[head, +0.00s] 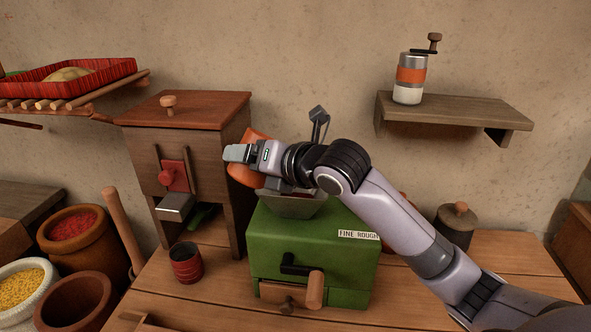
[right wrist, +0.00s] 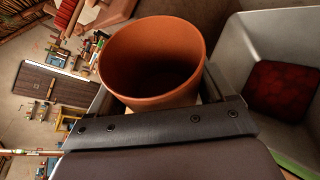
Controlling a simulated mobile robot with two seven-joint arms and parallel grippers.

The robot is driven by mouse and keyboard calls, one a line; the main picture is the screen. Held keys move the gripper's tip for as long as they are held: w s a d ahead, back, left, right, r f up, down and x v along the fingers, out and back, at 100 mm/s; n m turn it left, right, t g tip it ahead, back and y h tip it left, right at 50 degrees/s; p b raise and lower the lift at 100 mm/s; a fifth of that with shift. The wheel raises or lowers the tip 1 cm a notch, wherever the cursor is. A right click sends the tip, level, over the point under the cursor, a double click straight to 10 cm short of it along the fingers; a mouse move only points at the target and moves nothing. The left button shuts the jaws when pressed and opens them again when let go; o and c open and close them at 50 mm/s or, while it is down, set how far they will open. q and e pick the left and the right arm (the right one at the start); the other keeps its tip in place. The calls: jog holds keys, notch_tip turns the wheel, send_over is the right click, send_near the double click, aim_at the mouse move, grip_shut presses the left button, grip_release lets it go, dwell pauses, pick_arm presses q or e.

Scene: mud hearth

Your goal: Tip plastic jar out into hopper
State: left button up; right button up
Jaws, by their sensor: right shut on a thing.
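An orange plastic jar (head: 242,172) is tilted beside and slightly above the grey hopper (head: 290,207) on the green mill. My right gripper (head: 243,154) is shut on the jar and hides part of it. In the right wrist view the jar (right wrist: 150,48) shows its open mouth; its inside is dark and I see no contents there. The hopper (right wrist: 240,55) lies to the right of the jar in that view, with a dark red, speckled mass (right wrist: 283,88) inside. My left gripper is not in view.
The green mill (head: 310,250) has a drawer with a wooden handle. A wooden box mill (head: 190,150) stands close at left, with a dark red cup (head: 186,262) in front. A lidded pot (head: 456,222) stands at right. A hand grinder (head: 411,75) is on the wall shelf.

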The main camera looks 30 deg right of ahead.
aim_at(234, 169)
jog(key=shift+a+r+n, duration=0.4)
jog(key=shift+a, duration=0.1)
jog(key=shift+s+a+f+n+h, duration=0.1)
jog(key=shift+a+f+n+h, duration=0.3)
jog(key=shift+a+n+h, duration=0.25)
jog(key=shift+a+r+n+h, duration=0.35)
jog(key=shift+a+n+h, duration=0.2)
jog(key=shift+n, duration=0.1)
jog(key=shift+a+f+n+h, duration=0.45)
jog(key=shift+n+h, duration=0.05)
jog(key=shift+n, duration=0.2)
